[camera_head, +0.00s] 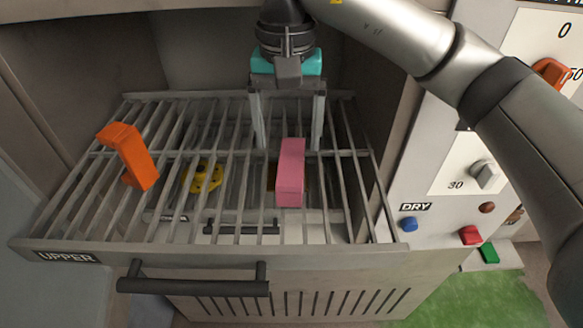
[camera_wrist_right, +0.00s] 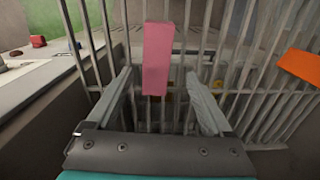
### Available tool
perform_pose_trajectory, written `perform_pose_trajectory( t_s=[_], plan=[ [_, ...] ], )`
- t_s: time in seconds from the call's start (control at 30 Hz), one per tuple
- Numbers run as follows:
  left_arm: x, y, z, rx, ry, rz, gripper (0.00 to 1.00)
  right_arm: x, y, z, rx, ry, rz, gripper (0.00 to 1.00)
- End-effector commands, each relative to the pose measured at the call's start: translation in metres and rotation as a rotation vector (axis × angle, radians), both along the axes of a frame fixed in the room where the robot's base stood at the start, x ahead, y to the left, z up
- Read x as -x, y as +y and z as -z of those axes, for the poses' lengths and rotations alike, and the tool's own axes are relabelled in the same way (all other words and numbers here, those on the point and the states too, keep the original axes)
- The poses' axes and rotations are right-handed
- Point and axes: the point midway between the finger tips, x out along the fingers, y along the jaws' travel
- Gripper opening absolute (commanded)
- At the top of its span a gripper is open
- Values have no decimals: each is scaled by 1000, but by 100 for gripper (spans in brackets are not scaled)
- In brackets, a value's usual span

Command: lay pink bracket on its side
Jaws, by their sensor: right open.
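The pink bracket (camera_head: 290,183) is on the slatted upper rack (camera_head: 225,247), right of the rack's middle. It shows as a long pink block; the head view does not make clear how it is tilted. My right gripper (camera_head: 288,143) points down at the rack just behind the bracket, its two fingers spread wide apart. In the right wrist view the bracket (camera_wrist_right: 158,58) lies ahead of and between the open fingers (camera_wrist_right: 163,92), with no finger clearly touching it. My left gripper is out of view.
An orange bracket (camera_head: 129,155) stands on the rack's left side. A yellow piece (camera_head: 203,177) shows beneath the slats. The drawer's dark handle (camera_head: 195,286) juts out in front. A control panel with knobs and buttons (camera_head: 470,236) stands on the right. Cabinet walls flank the rack.

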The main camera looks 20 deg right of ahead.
Motion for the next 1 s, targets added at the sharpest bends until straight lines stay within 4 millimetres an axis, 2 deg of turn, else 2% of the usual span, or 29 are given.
perform_pose_trajectory(
  t_s=[0.23,0.6,0.87,1.0],
  plan=[
    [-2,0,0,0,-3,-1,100,2,-1,14,-1,2,-1,85],
    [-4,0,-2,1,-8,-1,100,6,-5,56,1,1,0,85],
    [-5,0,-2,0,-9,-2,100,5,-4,58,-1,-1,0,85],
    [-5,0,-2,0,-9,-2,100,5,-4,57,0,0,0,69]
  ],
)
